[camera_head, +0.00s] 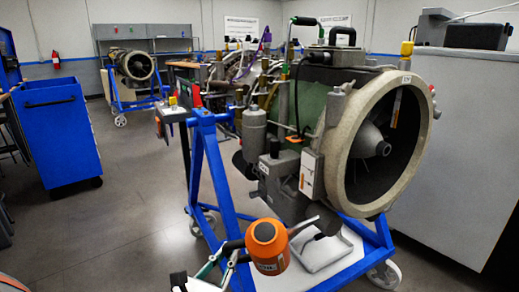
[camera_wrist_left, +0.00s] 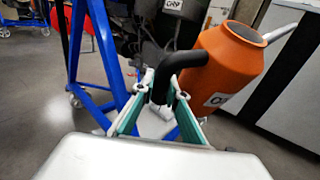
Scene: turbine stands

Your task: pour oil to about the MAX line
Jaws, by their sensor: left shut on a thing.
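The orange oil can (camera_head: 267,243) has a black handle and a pale grey spout that points right and up. It also shows in the left wrist view (camera_wrist_left: 228,62), where it looks slightly tilted. My left gripper (camera_head: 230,250) is shut on its black handle (camera_wrist_left: 172,72). The can is in front of and below the turbine engine (camera_head: 310,110), apart from its intake ring. A grey canister (camera_head: 254,132) and a white labelled box (camera_head: 309,174) sit on the engine's side. I cannot make out a MAX line or an oil level. My right gripper is out of view.
The blue stand (camera_head: 203,165) carries the engine on wheels, with a pale tray (camera_head: 325,251) low down. A grey cabinet (camera_head: 462,150) stands close on the right. A blue cart (camera_head: 57,133) and another engine (camera_head: 132,66) are further back.

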